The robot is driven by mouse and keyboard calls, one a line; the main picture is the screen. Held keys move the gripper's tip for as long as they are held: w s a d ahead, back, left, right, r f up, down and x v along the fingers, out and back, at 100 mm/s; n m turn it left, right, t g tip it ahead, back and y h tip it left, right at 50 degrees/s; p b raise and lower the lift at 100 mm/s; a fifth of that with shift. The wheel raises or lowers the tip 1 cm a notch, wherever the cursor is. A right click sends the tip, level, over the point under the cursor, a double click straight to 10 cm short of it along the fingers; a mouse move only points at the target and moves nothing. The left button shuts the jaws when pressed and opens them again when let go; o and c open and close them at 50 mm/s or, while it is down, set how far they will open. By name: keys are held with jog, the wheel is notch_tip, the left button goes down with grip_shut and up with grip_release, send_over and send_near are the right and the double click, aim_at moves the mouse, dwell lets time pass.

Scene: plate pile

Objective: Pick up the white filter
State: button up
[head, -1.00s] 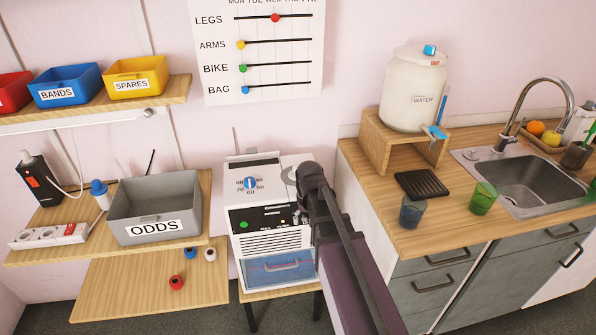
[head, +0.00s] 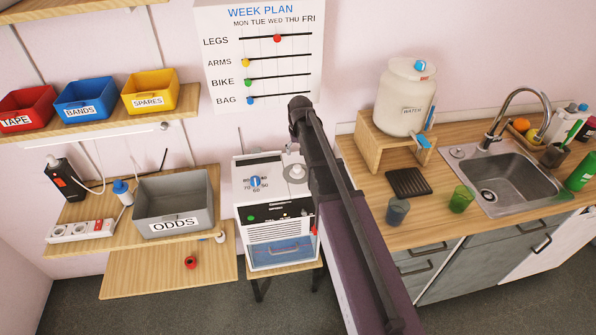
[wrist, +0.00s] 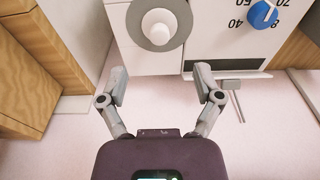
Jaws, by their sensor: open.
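A small white rounded piece stands on a grey disc on top of the white machine (head: 244,174). I take it to be the white filter (head: 297,171), though it carries no label. In the wrist view the white filter (wrist: 159,27) shows near the top edge. My gripper (wrist: 160,76) is open and empty there, its two fingers spread apart below the filter in the picture and not touching it. In the head view my arm covers the gripper. Another small white piece (head: 220,237) lies at the lower left board.
A blue dial (head: 255,182) sits left of the disc. A wooden stand (head: 367,145) with a water jar (head: 405,97) is to the right. A grey ODDS bin (head: 174,207) is to the left. Two cups (head: 397,211) (head: 460,199) stand on the counter.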

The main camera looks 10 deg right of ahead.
aim_at(297, 167)
jog(key=shift+w+r+p, duration=0.4)
jog(key=shift+w+r, duration=0.25)
jog(key=shift+r, duration=0.2)
jog(key=shift+f, duration=0.1)
jog(key=f+b, duration=0.5)
jog(key=w+f+b, duration=0.1)
jog(key=f+b, duration=0.2)
jog(key=shift+f, duration=0.2)
jog(key=shift+b, duration=0.3)
jog(key=shift+f, duration=0.1)
jog(key=f+b, duration=0.1)
jog(key=w+f+b, duration=0.1)
jog(key=f+b, duration=0.1)
jog(key=shift+d+f, duration=0.1)
jog(key=shift+f, duration=0.05)
jog(key=shift+w+f+b, duration=0.15)
jog(key=shift+f+b, duration=0.7)
jog(key=shift+b, duration=0.2)
